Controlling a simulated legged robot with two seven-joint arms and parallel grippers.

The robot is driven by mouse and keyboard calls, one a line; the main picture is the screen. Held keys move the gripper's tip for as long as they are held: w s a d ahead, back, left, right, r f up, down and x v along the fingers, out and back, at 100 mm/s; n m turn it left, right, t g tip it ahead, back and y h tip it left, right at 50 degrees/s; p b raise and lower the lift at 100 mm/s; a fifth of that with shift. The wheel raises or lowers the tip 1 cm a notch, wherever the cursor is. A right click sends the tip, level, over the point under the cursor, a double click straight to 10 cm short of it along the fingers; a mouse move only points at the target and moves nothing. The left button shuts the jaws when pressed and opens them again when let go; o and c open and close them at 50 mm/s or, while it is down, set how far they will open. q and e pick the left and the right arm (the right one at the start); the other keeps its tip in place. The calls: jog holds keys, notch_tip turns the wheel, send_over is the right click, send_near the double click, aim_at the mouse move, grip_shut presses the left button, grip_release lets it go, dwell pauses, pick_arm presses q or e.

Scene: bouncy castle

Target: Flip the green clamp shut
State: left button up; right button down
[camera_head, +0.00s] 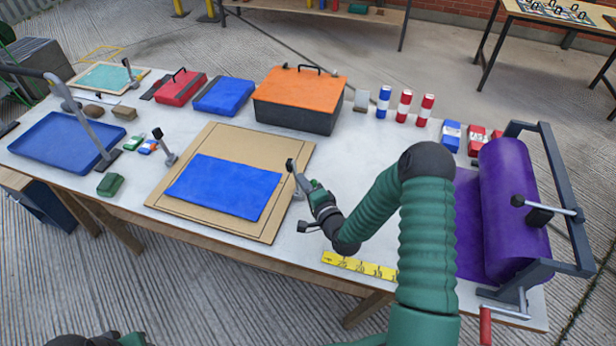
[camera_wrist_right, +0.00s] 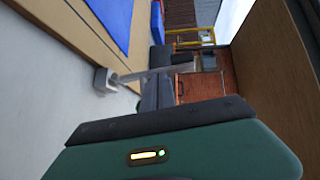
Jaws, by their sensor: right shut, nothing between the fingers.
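A clamp with a grey lever and dark knob (camera_head: 291,166) stands at the right edge of the tan board, its lever raised. My right gripper is close against it and hides its base, so I cannot tell whether any of it is green. In the right wrist view, a grey metal bar with a square end (camera_wrist_right: 104,79) lies just beyond the dark fingers. My right gripper (camera_head: 309,188) is shut and empty; contact with the clamp is unclear. A similar clamp (camera_head: 166,150) stands upright at the board's left edge. My left gripper (camera_head: 98,340) barely shows at the bottom edge.
A blue sheet (camera_head: 225,186) lies on the tan board (camera_head: 285,150). A yellow measuring strip (camera_head: 350,264) lies at the table's front edge. A purple roller (camera_head: 512,205) stands at right, an orange-lidded box (camera_head: 300,88) behind. A green block (camera_head: 110,184) lies left of the board.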

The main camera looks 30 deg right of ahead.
jog(key=w+a+n+g+h+p, duration=0.1)
jog(key=w+a+n+g+p, duration=0.1)
jog(key=g+p, duration=0.1)
jog(key=w+a+n+g+h+p, duration=0.1)
jog(key=w+a+n+g+p, duration=0.1)
jog(key=g+p, duration=0.1)
jog(key=shift+w+a+n+p, duration=0.15)
jog(key=shift+w+n+p, duration=0.25)
jog(key=shift+p, duration=0.4)
jog(key=shift+w+a+f+n+g+h+p, duration=0.3)
jog(key=shift+w+f+n+g+h+p, duration=0.15)
jog(key=shift+g, duration=0.35)
jog(key=shift+w+a+f+h, duration=0.15)
jog(key=shift+a+f+h, duration=0.05)
jog(key=shift+f+h, duration=0.1)
jog(key=shift+f+g, duration=0.3)
jog(key=shift+f, duration=0.05)
jog(key=shift+w+a+f+b, duration=0.3)
jog(key=shift+w+f+b, duration=0.05)
jog(key=shift+f, duration=0.1)
jog(key=shift+w+f+b, duration=0.15)
jog(key=shift+f+b, duration=0.25)
jog(key=shift+f, duration=0.1)
jog(key=shift+a, duration=0.1)
